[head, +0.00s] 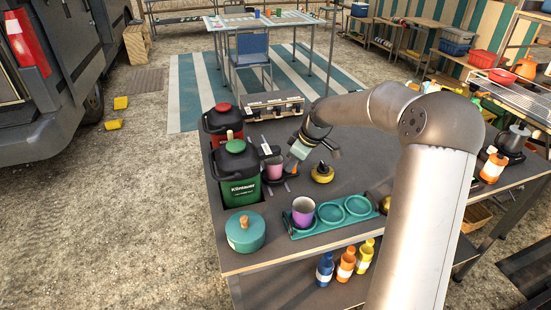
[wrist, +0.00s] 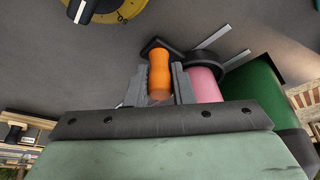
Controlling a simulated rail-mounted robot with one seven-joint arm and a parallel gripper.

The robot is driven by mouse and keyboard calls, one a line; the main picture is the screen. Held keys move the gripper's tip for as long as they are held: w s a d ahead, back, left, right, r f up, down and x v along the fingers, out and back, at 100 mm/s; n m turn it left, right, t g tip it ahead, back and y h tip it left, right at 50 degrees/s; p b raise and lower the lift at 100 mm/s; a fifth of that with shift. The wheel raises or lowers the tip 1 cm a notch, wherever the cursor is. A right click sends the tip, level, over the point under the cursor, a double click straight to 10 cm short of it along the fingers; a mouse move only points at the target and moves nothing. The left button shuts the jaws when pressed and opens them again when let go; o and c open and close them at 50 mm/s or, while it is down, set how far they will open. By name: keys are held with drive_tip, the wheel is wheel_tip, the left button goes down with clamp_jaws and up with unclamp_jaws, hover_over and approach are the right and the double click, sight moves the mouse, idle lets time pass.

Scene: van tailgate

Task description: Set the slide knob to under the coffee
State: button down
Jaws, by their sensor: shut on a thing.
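The slide knob is an upright orange post (wrist: 159,74) on a black carrier in the wrist view. The carrier's black ring (wrist: 207,57) goes around a pink cup (wrist: 203,84), which also shows in the head view (head: 273,168). My gripper (head: 291,167) is shut on the orange knob, with one grey finger on each side of it in the wrist view (wrist: 160,85). The cup stands beside the green dispenser (head: 241,188), which has a black top. The red dispenser (head: 222,124) stands behind it. I cannot read which one holds coffee.
Pale rail strips (wrist: 214,36) run along the dark worktop beside the carrier. A yellow dial (head: 322,174) lies to the right of my gripper. A teal tray (head: 330,214) with a purple cup (head: 303,209) and a round teal pot (head: 245,232) are nearer the front.

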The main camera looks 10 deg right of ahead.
drive_tip(key=shift+s+d, duration=0.1)
drive_tip(key=shift+s, duration=1.25)
drive_tip(key=c, duration=1.6)
unclamp_jaws()
drive_tip(key=shift+o, duration=0.3)
drive_tip(key=shift+s, duration=0.15)
drive_tip(key=shift+r, duration=0.1)
drive_tip(key=shift+d+r, duration=0.15)
drive_tip(key=shift+r, duration=0.15)
drive_tip(key=v, duration=1.6)
drive_tip(key=shift+s+r+p, duration=0.2)
drive_tip(key=shift+r+p, duration=0.1)
drive_tip(key=shift+p, duration=0.1)
